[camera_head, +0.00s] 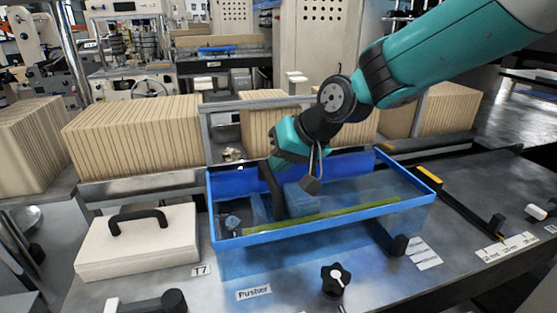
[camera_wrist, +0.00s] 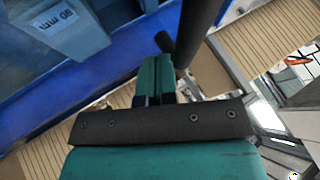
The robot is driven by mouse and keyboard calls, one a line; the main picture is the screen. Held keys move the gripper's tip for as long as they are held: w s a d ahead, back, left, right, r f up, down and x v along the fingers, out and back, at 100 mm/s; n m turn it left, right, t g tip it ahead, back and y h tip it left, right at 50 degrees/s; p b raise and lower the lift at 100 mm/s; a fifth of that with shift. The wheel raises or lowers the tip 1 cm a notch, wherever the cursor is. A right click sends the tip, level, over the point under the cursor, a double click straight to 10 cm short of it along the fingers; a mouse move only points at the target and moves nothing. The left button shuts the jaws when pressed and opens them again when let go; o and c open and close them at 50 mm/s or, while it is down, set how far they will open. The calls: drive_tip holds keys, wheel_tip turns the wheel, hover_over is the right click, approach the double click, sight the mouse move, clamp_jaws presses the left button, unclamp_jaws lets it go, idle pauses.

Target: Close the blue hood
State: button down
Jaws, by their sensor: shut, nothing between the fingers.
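The blue hood (camera_head: 330,232) has a bright blue rim and see-through front. It stands on the grey bench in the head view, and its inside shows through the top. My gripper (camera_head: 276,163) is over its back left part, pointing down, shut and empty. A dark bar (camera_head: 271,190) stands right by the fingertips; I cannot tell whether they touch. In the wrist view my shut fingers (camera_wrist: 155,72) are beside a black bar (camera_wrist: 194,30), with a blue surface (camera_wrist: 110,55) to their left. A pale blue block (camera_head: 299,199) is inside the hood.
A white lidded box (camera_head: 138,245) with a black handle is at left. A black knob (camera_head: 335,279) and a "Pusher" label (camera_head: 253,292) lie in front. Rows of kraft-coloured board (camera_head: 135,135) stand behind. A yellow-and-black bar (camera_head: 460,200) is at right.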

sight(284, 175)
drive_tip(key=d, duration=0.4)
drive_tip(key=shift+w+f, duration=0.25)
drive_tip(key=shift+f, duration=0.1)
drive_tip(key=b+v, duration=0.2)
drive_tip(key=v, duration=0.8)
drive_tip(key=s+f+n+g+h, duration=0.1)
drive_tip(key=s+f, duration=0.3)
drive_tip(key=s, duration=0.7)
drive_tip(key=s+d+f+n+g+h, duration=0.1)
drive_tip(key=s+f+n+g, duration=0.2)
drive_tip(key=s, duration=0.9)
drive_tip(key=shift+s+d+f+n, duration=0.2)
drive_tip(key=shift+d+f+n, duration=0.15)
drive_tip(key=shift+f, duration=0.2)
